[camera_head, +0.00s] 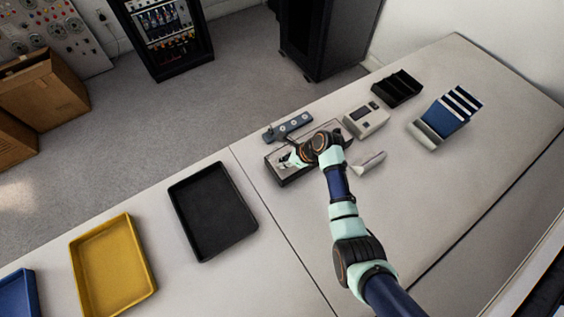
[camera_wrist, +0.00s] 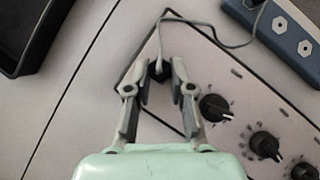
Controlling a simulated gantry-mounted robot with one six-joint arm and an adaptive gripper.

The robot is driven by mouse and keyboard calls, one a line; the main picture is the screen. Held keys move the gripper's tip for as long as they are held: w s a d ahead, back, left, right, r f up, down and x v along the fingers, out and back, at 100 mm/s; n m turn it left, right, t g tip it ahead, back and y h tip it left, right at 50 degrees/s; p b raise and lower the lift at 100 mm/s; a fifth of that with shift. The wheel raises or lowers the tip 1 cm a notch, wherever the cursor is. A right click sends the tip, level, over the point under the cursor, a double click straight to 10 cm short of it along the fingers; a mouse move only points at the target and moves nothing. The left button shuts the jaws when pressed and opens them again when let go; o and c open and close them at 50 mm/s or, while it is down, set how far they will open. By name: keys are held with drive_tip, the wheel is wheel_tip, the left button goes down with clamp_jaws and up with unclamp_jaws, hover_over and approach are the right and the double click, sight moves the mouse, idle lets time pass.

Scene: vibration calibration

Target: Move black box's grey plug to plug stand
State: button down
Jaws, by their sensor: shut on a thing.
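My gripper (camera_wrist: 158,78) is shut on a small dark plug (camera_wrist: 158,70) with a grey cable, at the corner of the black box's light top panel (camera_wrist: 225,75). I cannot tell whether the plug is still seated in the box. In the head view my gripper (camera_head: 290,158) is over the left part of the black box (camera_head: 286,180), and my arm hides part of the box. The plug stand (camera_head: 288,126), a blue-grey bar with light hexagonal sockets, lies just behind the box. It also shows at upper right in the wrist view (camera_wrist: 270,32), where the cable runs up towards it.
Black knobs (camera_wrist: 265,145) stand on the box's panel. A beige meter (camera_head: 366,120), a black divided tray (camera_head: 397,88) and a holder with blue cards (camera_head: 440,122) are to the right. A white object (camera_head: 369,163) lies beside my arm. Black (camera_head: 212,210) and yellow (camera_head: 113,265) trays are at left.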

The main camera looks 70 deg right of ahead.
drive_tip(key=shift+d+n+y+b, duration=0.15)
drive_tip(key=shift+n+y+b, duration=0.4)
drive_tip(key=shift+n, duration=0.45)
drive_tip(key=shift+n+y, duration=0.25)
drive_tip(key=shift+n, duration=0.05)
drive_tip(key=shift+w+d+n+g+y+b, duration=0.1)
drive_tip(key=shift+n+g+y+b, duration=0.2)
drive_tip(key=shift+n+y+b, duration=0.45)
drive_tip(key=shift+d+n+g+y+b, duration=0.1)
drive_tip(key=shift+n+g+y+b, duration=0.25)
drive_tip(key=shift+n+b, duration=0.8)
drive_tip(key=shift+w+d+f+n+g+y+b, duration=0.1)
drive_tip(key=shift+n+g+y+b, duration=0.6)
drive_tip(key=shift+n+b, duration=1.35)
drive_tip(key=shift+w+n+g+y+b, duration=0.1)
drive_tip(key=shift+n+g+y+b, duration=0.4)
drive_tip(key=shift+b, duration=1.1)
drive_tip(key=shift+w+n+g+h+b, duration=0.15)
drive_tip(key=shift+n+b, duration=0.6)
drive_tip(key=shift+b, duration=0.8)
